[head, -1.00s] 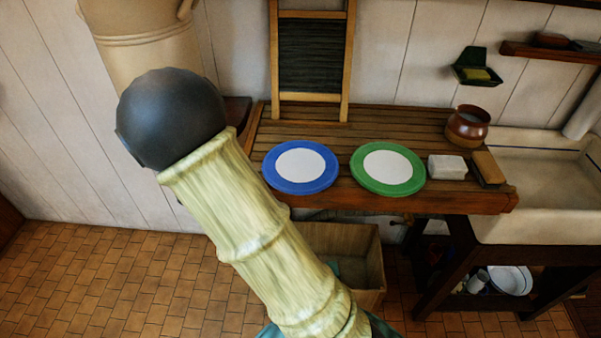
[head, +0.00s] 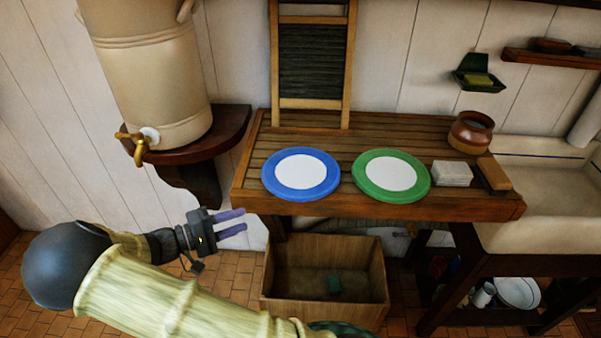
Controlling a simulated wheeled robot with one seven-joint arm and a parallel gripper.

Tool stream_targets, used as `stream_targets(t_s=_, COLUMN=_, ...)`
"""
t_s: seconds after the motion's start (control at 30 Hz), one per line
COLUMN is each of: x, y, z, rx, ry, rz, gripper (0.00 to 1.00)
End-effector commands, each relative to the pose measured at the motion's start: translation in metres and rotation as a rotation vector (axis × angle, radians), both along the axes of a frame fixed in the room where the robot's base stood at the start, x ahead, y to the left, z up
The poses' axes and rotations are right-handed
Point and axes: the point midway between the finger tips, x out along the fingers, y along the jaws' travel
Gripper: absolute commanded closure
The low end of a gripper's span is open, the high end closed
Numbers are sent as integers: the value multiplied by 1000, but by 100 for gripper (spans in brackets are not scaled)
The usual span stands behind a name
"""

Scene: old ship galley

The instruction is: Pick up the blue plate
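The blue plate (head: 301,195) has a blue rim and a white centre. It lies flat on the slatted wooden counter (head: 400,124), near its front left edge. My gripper (head: 236,222) is to the left of the counter and in front of it, apart from the plate. Its two purple fingers point right, with a gap between them. It is empty.
A green plate (head: 391,196) lies just right of the blue one. White blocks (head: 452,174), a brush-like block (head: 494,174) and a brown pot (head: 471,132) stand further right by the sink (head: 540,200). A washboard (head: 312,65) leans behind. A wooden crate (head: 325,308) sits below. A tapped urn (head: 155,85) stands left.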

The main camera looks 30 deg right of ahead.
Motion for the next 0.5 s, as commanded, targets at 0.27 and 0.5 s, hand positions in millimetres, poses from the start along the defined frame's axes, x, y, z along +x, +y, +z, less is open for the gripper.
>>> stream_targets(t_s=0.27, x=-2, y=-47, z=-1, rx=-1, ry=4, rz=-6, gripper=67)
stream_targets(t_s=0.5, x=-2, y=-89, z=-5, rx=-1, ry=2, rz=-5, gripper=67)
